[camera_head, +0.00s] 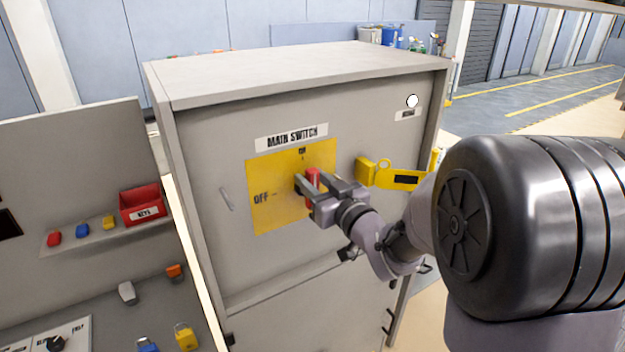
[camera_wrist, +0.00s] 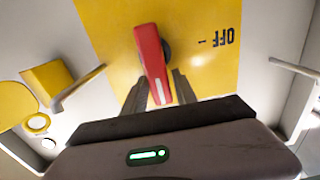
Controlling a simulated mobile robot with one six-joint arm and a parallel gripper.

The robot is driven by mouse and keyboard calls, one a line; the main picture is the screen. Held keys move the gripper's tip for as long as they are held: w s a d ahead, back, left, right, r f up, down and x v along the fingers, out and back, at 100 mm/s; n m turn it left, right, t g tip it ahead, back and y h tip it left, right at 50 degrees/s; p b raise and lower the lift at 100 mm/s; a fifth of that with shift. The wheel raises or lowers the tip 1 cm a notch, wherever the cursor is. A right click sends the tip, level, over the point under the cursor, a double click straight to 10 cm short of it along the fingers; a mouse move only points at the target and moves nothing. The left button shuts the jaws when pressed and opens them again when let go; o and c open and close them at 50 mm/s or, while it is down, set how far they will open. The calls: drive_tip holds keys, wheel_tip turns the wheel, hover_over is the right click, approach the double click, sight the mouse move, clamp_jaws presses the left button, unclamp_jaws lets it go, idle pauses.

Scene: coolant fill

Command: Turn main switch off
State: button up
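The main switch is a red handle (camera_head: 313,178) on a yellow plate (camera_head: 262,220) on the front of a grey cabinet. The plate reads ON at the top and OFF at the left. The handle stands roughly upright, its white-marked end towards ON. My gripper (camera_head: 316,184) is at the handle, with one finger on each side. In the wrist view, which is upside down, the red handle (camera_wrist: 151,62) lies between the fingers of my gripper (camera_wrist: 160,90), with small gaps showing. The fingers look open around it. ON is hidden in the wrist view.
A yellow hasp or tag (camera_head: 392,177) sticks out from the cabinet (camera_head: 215,160) right of the plate. A thin handle (camera_head: 226,199) is left of it. A side panel holds a red KEYS box (camera_head: 141,205) and several coloured padlocks.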

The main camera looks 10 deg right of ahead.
clamp_jaws()
